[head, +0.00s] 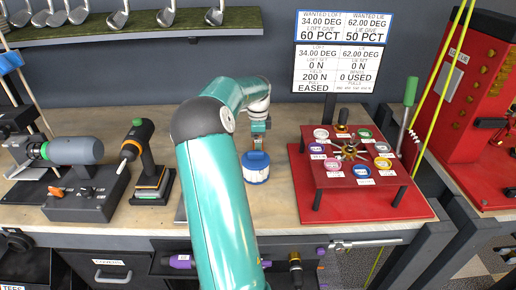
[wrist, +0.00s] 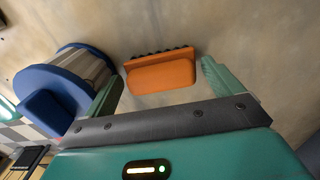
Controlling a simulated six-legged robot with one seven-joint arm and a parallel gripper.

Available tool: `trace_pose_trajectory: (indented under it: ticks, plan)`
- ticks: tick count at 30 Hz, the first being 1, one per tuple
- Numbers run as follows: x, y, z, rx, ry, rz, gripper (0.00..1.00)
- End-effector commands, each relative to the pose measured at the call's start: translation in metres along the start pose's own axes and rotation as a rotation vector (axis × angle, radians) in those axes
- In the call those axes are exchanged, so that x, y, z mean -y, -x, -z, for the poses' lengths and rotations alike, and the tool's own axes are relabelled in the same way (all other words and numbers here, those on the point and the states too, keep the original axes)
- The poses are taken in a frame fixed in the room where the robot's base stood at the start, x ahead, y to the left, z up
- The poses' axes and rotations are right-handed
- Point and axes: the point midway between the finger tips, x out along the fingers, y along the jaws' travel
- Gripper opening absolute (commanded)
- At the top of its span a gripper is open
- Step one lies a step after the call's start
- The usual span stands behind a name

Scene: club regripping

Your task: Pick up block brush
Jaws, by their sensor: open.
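The block brush, an orange block with a row of dark bristles (wrist: 160,74), lies on the bench top in the wrist view. It sits between and beyond the two green fingers of my gripper (wrist: 163,85), which are spread apart with nothing held. Whether the fingertips reach down beside the brush I cannot tell. In the head view my gripper (head: 259,128) points down over the bench, just behind a blue-lidded tub. A small orange patch shows there, but I cannot tell whether it is the brush.
A red stand with coloured discs (head: 350,165) is to the right. A black-and-orange tool on a stand (head: 143,150) is to the left.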

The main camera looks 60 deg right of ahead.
Motion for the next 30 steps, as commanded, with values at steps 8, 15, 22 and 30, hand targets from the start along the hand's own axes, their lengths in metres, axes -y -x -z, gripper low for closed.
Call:
trace_pose_trajectory:
  ticks: [8, 15, 22, 30]
  plan:
    - [0.002, -0.013, 0.0, 0.0, 0.0, 0.001, 0.92]
    - [0.002, -0.013, 0.0, 0.0, 0.0, 0.001, 0.6]
    - [0.002, -0.013, 0.0, 0.0, 0.0, 0.001, 0.53]
    - [0.002, 0.015, 0.001, 0.0, 0.001, 0.004, 0.53]
